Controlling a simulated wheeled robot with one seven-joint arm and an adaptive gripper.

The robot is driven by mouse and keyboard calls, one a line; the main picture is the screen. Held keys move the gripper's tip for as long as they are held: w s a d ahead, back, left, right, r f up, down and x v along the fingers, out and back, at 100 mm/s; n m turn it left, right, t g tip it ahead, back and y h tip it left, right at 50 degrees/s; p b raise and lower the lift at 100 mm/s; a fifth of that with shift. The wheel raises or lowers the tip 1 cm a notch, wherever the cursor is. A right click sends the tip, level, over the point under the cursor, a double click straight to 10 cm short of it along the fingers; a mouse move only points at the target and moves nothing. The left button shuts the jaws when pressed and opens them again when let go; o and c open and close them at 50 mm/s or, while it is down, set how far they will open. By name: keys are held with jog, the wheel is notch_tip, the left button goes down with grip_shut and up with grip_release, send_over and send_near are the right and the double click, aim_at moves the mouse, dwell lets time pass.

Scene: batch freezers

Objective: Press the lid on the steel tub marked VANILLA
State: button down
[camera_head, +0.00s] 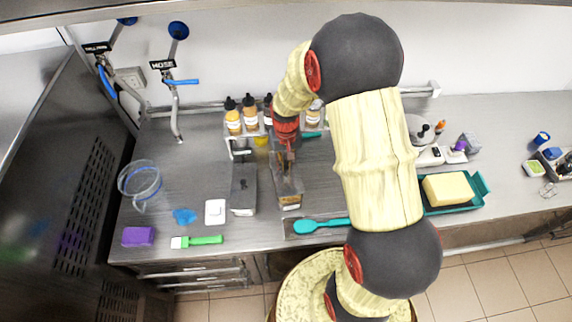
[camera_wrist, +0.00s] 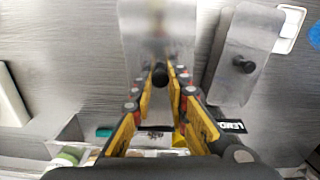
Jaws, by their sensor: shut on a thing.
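My gripper (camera_head: 286,150) points down over a long steel tub (camera_head: 290,200) in the middle of the counter. In the wrist view my gripper (camera_wrist: 162,78) has its yellow fingers closed around the black knob of a steel lid (camera_wrist: 158,22). The lid lies over the middle tub; I cannot tell whether it is seated or held just above the rim. The middle tub's label is mostly hidden by the fingers, so its word cannot be read. A second steel tub with a knobbed lid (camera_wrist: 238,45) stands beside it, its label (camera_wrist: 231,126) partly readable as LEMON.
Behind the tubs is a rack of bottles (camera_head: 248,120). To the left stand a clear jug (camera_head: 140,184), a white box (camera_head: 215,211), a green-handled brush (camera_head: 200,240) and a purple block (camera_head: 138,236). A teal spatula (camera_head: 318,225) lies in front; a butter tray (camera_head: 481,188) is right.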

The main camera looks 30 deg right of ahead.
aim_at(286, 173)
jog(key=shift+f+b, duration=1.6)
jog(key=shift+f, duration=1.15)
jog(key=shift+f, duration=0.2)
jog(key=c, duration=1.7)
grip_release()
jog(key=shift+o, duration=1.1)
jog(key=o, duration=0.3)
jog(key=shift+r, duration=0.15)
jog(key=shift+r+p, duration=2.15)
jog(key=shift+r, duration=1.25)
